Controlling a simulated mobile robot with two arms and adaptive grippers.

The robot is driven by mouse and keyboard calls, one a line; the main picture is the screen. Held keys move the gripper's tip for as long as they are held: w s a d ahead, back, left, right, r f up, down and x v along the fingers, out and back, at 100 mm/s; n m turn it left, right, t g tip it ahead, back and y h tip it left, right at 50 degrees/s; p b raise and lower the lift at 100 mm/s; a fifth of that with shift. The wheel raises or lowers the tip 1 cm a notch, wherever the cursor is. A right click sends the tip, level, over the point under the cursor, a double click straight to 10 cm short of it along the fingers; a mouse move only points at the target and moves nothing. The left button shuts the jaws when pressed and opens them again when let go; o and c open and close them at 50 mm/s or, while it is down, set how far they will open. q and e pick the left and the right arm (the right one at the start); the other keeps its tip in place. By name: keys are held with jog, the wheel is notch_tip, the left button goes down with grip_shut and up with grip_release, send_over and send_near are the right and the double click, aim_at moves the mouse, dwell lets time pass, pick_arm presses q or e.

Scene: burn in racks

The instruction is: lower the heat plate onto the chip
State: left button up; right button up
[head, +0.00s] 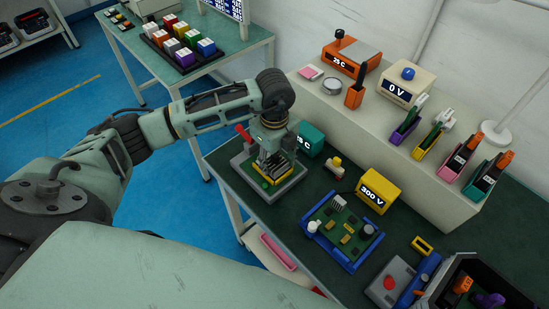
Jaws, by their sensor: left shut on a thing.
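My left gripper (268,153) points down over a grey fixture (288,191) at the left end of the green-topped bench. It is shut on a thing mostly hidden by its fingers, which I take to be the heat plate. The chip cannot be made out there. A red lever (243,132) stands up at the fixture's back left. A teal unit reading what looks like 25 C (311,138) stands right behind, partly covered by the gripper. My right gripper is not in view.
A yellow 300 V unit (379,191) and a blue-framed circuit board (343,228) lie to the right. A raised shelf (418,172) with an orange unit (351,60) and several tools runs along the back.

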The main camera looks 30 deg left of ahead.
pick_arm(q)
jog(key=shift+f, duration=0.2)
dwell(0.6)
jog(key=o, duration=1.3)
jog(key=shift+o, duration=0.2)
